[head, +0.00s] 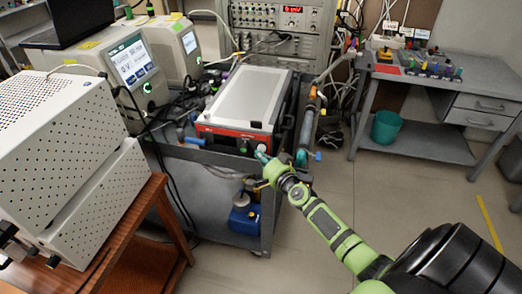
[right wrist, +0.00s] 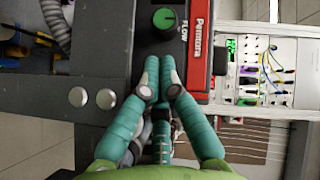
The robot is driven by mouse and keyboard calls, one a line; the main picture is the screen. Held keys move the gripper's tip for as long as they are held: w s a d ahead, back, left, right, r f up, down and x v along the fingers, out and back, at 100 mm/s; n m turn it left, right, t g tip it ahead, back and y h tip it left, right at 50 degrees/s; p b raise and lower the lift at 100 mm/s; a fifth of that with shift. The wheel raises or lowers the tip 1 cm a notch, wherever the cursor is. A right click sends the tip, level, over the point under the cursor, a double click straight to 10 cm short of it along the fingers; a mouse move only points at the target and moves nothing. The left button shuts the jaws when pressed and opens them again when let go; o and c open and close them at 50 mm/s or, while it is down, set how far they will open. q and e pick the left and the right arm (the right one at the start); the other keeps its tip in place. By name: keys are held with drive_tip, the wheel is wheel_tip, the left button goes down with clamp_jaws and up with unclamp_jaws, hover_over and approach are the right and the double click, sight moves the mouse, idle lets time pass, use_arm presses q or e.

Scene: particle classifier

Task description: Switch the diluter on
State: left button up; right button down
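The diluter (head: 240,100) is a grey-topped box with a red and black front, standing on a dark cart. In the right wrist view its front panel (right wrist: 150,48) shows a green knob (right wrist: 164,18) marked FLOW and a red strip with white lettering. My right gripper (head: 262,157) is at the right part of that front. In the right wrist view the teal fingertips (right wrist: 160,64) are drawn together with nothing visible between them, in front of the panel beside the knob. I cannot tell whether they touch it. No power switch shows clearly; the fingers hide part of the panel. My left gripper is out of view.
The cart (head: 215,157) has a blue container (head: 243,218) on its lower shelf. Instruments with screens (head: 133,62) and a white perforated box (head: 60,150) stand left. A hose (head: 308,120) runs right of the diluter. The floor (head: 350,190) to the right is clear.

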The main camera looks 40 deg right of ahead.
drive_tip(key=shift+w+d+b, duration=0.5)
drive_tip(key=shift+d+b, duration=0.1)
drive_tip(key=shift+d, duration=0.15)
idle(0.9)
drive_tip(key=shift+a, duration=0.1)
idle(0.3)
drive_tip(key=shift+s+a+f+p, duration=0.2)
drive_tip(key=shift+s+a+p, duration=0.15)
drive_tip(key=shift+s+a+f, duration=0.1)
drive_tip(key=shift+s+a, duration=0.4)
drive_tip(key=s+a+p, duration=0.1)
drive_tip(key=a, duration=0.1)
drive_tip(key=s+a+p, duration=0.1)
drive_tip(key=s, duration=0.1)
drive_tip(key=shift+a+p, duration=0.35)
drive_tip(key=shift+a, duration=0.05)
